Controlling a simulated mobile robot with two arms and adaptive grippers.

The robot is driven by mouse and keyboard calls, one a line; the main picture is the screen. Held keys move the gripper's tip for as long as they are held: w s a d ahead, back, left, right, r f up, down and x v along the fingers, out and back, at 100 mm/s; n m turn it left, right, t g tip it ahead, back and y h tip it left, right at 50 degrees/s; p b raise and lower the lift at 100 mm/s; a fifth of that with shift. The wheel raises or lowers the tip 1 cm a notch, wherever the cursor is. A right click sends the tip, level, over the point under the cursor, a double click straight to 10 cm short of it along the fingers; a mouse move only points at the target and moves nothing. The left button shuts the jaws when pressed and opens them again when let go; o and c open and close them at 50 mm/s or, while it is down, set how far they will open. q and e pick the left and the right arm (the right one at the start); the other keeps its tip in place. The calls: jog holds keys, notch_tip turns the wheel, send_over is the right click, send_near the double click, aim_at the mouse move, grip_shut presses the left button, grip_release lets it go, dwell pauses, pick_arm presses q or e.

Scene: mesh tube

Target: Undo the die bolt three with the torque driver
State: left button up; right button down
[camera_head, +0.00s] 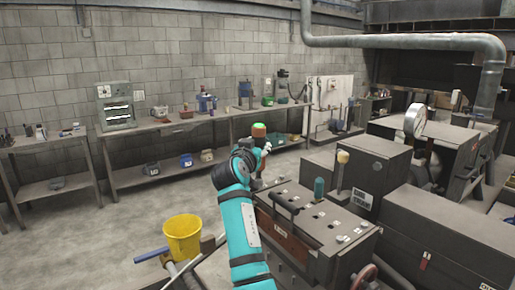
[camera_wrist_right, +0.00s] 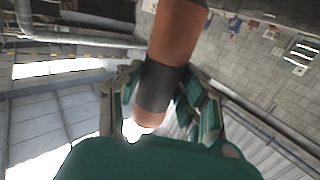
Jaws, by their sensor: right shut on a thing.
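My right gripper (camera_head: 262,152) is raised beside the near machine block (camera_head: 315,238). In the right wrist view its fingers (camera_wrist_right: 152,110) are closed around an orange-brown cylindrical tool (camera_wrist_right: 178,35) with a dark band, which looks like the torque driver. The block's top carries several small dark fittings. I cannot tell which of these, if any, is die bolt three. The tool is apart from the block's top. My left gripper is not in view.
A teal-green knob (camera_head: 319,188) and a cream-topped lever (camera_head: 342,158) stand up from the machinery. A yellow bucket (camera_head: 183,237) is at the lower left. A long workbench (camera_head: 205,122) runs along the wall. The floor (camera_head: 110,235) at left is mostly clear.

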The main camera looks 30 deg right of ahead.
aim_at(257, 129)
jog(key=shift+s+f+b, duration=0.1)
jog(key=shift+f+b, duration=0.6)
jog(key=shift+b, duration=0.05)
dwell(1.5)
jog(key=shift+r, duration=0.15)
dwell(0.4)
jog(key=shift+a, duration=0.1)
jog(key=shift+r+p, duration=0.65)
jog(key=shift+r, duration=0.6)
jog(key=shift+r+p, duration=1.2)
jog(key=shift+r, duration=0.95)
jog(key=shift+f, duration=0.15)
